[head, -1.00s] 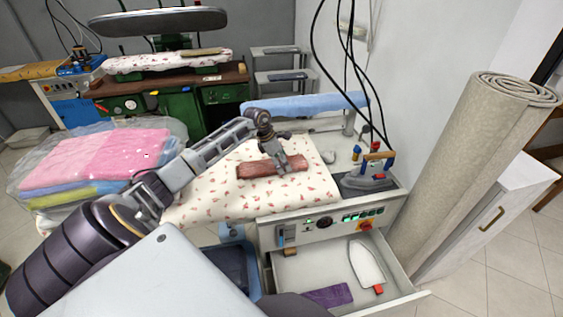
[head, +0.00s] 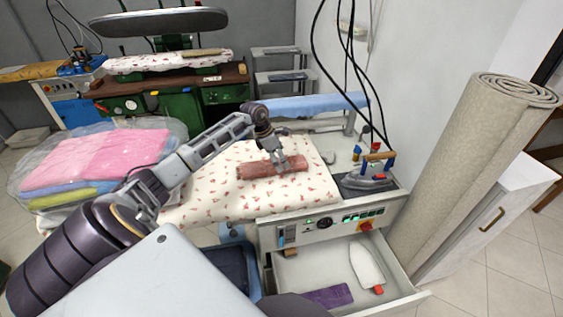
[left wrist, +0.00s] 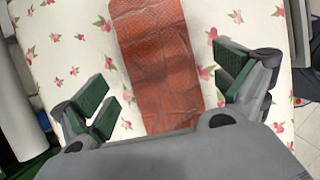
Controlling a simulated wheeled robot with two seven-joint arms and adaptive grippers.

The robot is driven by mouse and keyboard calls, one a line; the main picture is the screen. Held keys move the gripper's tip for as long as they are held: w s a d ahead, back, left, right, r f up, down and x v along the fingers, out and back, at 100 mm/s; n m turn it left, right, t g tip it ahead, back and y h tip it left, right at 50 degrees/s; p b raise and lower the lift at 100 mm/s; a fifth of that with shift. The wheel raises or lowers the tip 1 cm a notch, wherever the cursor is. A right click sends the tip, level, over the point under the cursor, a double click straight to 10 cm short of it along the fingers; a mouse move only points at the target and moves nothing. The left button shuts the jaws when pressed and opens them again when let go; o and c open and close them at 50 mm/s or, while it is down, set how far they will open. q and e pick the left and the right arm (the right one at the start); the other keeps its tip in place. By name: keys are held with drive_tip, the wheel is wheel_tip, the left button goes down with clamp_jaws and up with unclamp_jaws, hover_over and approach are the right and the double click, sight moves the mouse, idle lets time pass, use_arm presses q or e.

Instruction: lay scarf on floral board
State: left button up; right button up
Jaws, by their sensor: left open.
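A folded reddish-brown scarf (head: 256,170) lies flat on the floral ironing board (head: 215,200), which is cream with small red flowers. In the left wrist view the scarf (left wrist: 160,60) runs from the top edge toward the gripper. Its near end is hidden by the gripper body. My left gripper (head: 287,163) is just above the scarf's right part. In the wrist view its green-padded fingers (left wrist: 170,85) are spread to either side of the scarf, with nothing held. My right gripper is out of view.
An iron (head: 366,181) stands at the board's right end, with hanging cables behind it. An open drawer (head: 300,268) in front holds a purple cloth (head: 328,296) and a white pointed plate. Bagged pink laundry (head: 95,160) is at left. A rolled carpet (head: 470,170) leans at right.

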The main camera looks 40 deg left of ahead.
sight(271, 166)
use_arm(q)
drive_tip(key=b+v, duration=0.1)
drive_tip(key=v, duration=0.9)
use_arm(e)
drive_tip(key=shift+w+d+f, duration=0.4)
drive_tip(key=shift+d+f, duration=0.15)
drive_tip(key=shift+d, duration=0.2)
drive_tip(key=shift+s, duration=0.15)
use_arm(q)
drive_tip(key=shift+d, duration=0.15)
